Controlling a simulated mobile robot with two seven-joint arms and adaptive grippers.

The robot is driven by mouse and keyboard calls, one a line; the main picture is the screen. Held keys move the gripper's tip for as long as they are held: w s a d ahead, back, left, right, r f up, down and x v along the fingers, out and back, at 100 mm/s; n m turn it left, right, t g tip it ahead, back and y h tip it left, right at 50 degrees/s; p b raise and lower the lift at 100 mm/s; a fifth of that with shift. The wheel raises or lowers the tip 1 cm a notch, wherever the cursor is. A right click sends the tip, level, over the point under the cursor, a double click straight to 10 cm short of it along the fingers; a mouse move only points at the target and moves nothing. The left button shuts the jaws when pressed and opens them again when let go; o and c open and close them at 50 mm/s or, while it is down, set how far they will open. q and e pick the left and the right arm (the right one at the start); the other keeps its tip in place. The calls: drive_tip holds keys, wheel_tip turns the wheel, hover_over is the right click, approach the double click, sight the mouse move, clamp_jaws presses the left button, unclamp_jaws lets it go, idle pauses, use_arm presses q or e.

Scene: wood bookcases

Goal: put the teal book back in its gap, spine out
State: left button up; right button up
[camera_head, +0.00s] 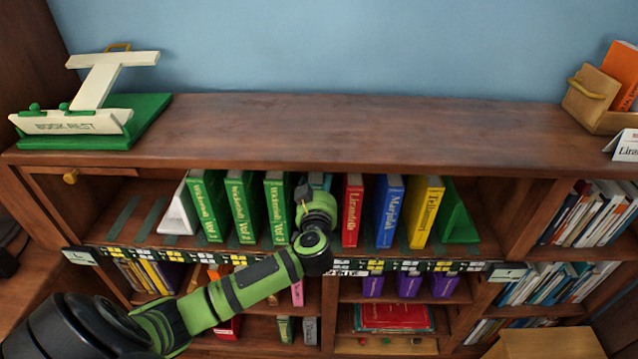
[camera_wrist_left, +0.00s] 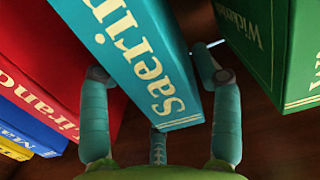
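The teal book (camera_head: 320,181) stands upright in the shelf row, between a green book (camera_head: 275,207) and the red book (camera_head: 352,210). In the head view my left gripper (camera_head: 312,205) hides most of its spine. In the left wrist view the teal book (camera_wrist_left: 140,60) shows its lettered spine facing me. The fingers of my left gripper (camera_wrist_left: 155,75) lie one on each side of it, their tips close against it, and they look shut on it. How far its spine stands out from the neighbours is hard to tell. My right gripper is not in view.
Blue (camera_head: 388,210) and yellow (camera_head: 424,212) books stand right of the red one, then a green bookend (camera_head: 457,215). A white bookend (camera_head: 180,212) stands at the left. A book rest (camera_head: 90,125) is on the top board (camera_head: 330,130), whose middle is clear.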

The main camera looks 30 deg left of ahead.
use_arm(q)
drive_tip(key=shift+r, duration=0.1)
drive_tip(key=v, duration=1.2)
